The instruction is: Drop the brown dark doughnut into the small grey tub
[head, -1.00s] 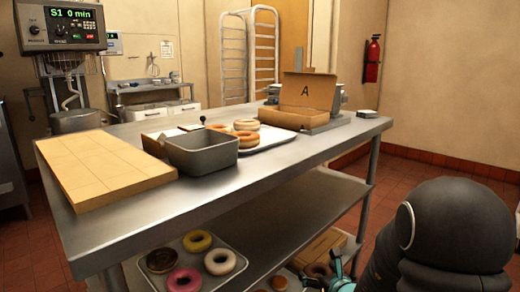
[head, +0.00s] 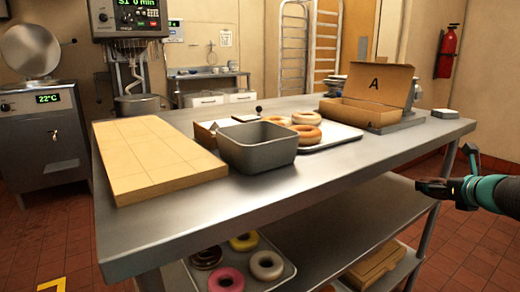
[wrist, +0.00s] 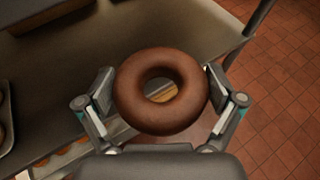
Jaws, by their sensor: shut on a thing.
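The brown dark doughnut (wrist: 160,121) fills the middle of the wrist view, with its hole facing the camera. My gripper (wrist: 160,86) is shut on it, one finger at each side of its outer rim. In the head view my gripper (head: 448,180) is at the right, beyond the right edge of the table; the doughnut is hard to make out there. The small grey tub (head: 258,158) stands on the table top, well to the left of my gripper. Its visible inside looks empty; its floor is partly hidden.
A wooden board (head: 155,165) lies left of the tub. Behind are a doughnut tray (head: 340,135) and an open carton marked A (head: 375,92). The lower shelf holds a tray of doughnuts (head: 285,275) and a box (head: 375,265). The table's front right is clear.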

